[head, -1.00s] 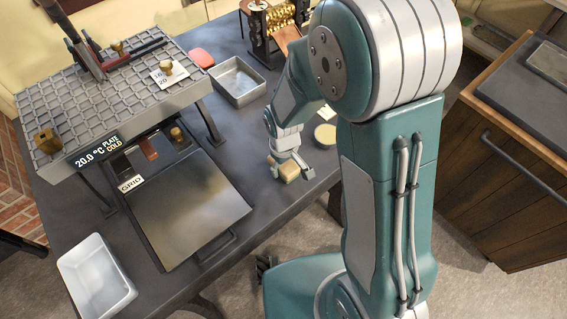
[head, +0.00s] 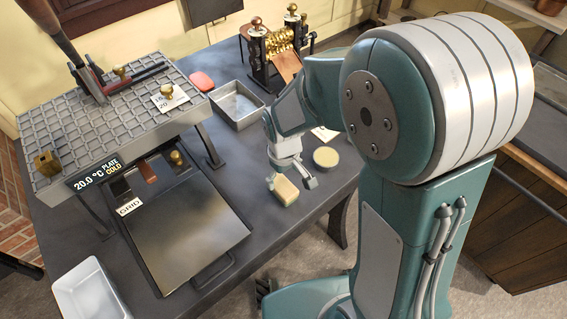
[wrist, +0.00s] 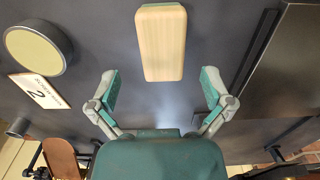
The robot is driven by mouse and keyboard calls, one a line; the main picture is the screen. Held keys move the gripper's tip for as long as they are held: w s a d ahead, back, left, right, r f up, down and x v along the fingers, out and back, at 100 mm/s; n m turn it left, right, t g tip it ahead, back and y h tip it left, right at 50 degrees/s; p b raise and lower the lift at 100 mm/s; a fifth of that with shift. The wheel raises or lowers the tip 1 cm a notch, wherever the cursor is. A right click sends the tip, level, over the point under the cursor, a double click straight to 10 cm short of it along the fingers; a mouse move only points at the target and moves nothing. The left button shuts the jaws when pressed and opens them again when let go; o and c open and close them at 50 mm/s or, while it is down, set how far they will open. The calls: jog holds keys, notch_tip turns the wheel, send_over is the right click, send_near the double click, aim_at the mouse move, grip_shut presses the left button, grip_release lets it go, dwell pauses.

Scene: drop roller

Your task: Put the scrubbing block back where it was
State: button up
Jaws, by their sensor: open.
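The scrubbing block (head: 286,190) is a pale tan rectangular block lying on the dark table, right of the metal plate's front right side. It also shows at the top middle of the wrist view (wrist: 162,42), whole and clear of the fingers. My gripper (head: 298,174) is just behind and beside the block in the head view. In the wrist view my gripper (wrist: 160,90) has its two green-padded fingers spread wide, with only bare table between them. The block lies beyond the fingertips, and nothing is held.
A round tin with a yellowish top (head: 326,157) and a card marked 2 (wrist: 38,90) lie close to my gripper. The grid plate (head: 190,235) is left of the block. A metal tray (head: 237,105), red block (head: 202,81) and brass roller device (head: 282,45) stand behind.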

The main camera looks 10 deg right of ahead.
aim_at(284, 185)
jog(key=s+d+r+m+t, duration=0.1)
jog(key=s+d+r+m, duration=0.15)
jog(key=r, duration=0.55)
jog(key=s+d+r+m+t, duration=0.15)
jog(key=d+r, duration=0.25)
jog(key=r, duration=0.4)
jog(key=s+d+r+m+t, duration=0.2)
jog(key=s+d+r+t, duration=0.1)
jog(key=s, duration=0.5)
notch_tip(284, 185, up, 2)
jog(key=shift+s+d+m, duration=0.35)
jog(key=shift+d+m, duration=0.05)
jog(key=shift+d, duration=0.25)
